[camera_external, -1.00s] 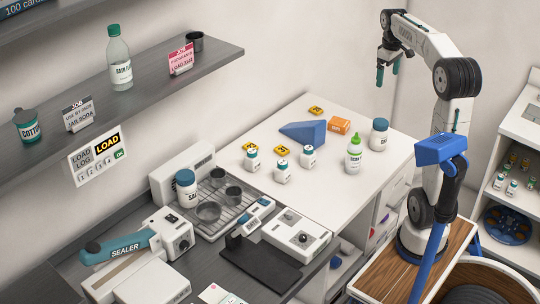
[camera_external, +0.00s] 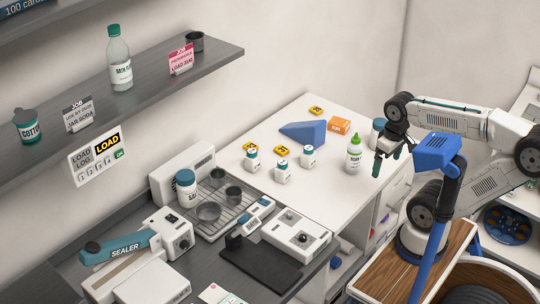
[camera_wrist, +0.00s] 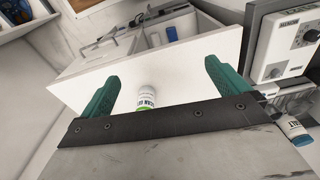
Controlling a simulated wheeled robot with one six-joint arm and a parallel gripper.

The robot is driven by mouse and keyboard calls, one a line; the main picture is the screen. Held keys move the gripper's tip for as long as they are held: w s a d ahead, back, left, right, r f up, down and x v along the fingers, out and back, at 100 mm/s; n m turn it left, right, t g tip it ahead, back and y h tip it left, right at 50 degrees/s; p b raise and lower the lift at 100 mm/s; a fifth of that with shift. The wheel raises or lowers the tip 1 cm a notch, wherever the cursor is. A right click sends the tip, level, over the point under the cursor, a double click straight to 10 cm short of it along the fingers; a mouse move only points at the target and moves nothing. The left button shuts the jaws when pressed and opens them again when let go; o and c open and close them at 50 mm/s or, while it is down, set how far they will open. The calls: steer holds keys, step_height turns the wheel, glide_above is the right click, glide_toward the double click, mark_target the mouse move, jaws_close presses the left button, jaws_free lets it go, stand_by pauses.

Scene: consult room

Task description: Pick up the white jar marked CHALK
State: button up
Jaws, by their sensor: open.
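My gripper (camera_external: 390,163) is open and empty, in front of the right part of the white desk. Its green fingers also show in the wrist view (camera_wrist: 161,72). A white jar with a blue lid (camera_external: 378,130) stands at the desk's right back, partly covered by my gripper. I cannot read its label. A blue-lidded jar in the wrist view (camera_wrist: 292,130) has a label that seems to read SALT. I cannot read CHALK on any jar.
A green-capped bottle (camera_external: 354,156) stands left of my gripper and shows in the wrist view (camera_wrist: 146,97). Several small blue-lidded jars (camera_external: 283,172), a blue wedge (camera_external: 303,131) and an orange box (camera_external: 339,126) are on the white desk (camera_external: 325,190). The desk's front left is clear.

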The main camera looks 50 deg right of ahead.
steer(key=shift+s+a+r+n+t, duration=0.2)
steer(key=shift+a+r+n+t, duration=0.15)
steer(key=shift+a, duration=0.3)
steer(key=c, duration=0.5)
steer(key=shift+o, duration=0.2)
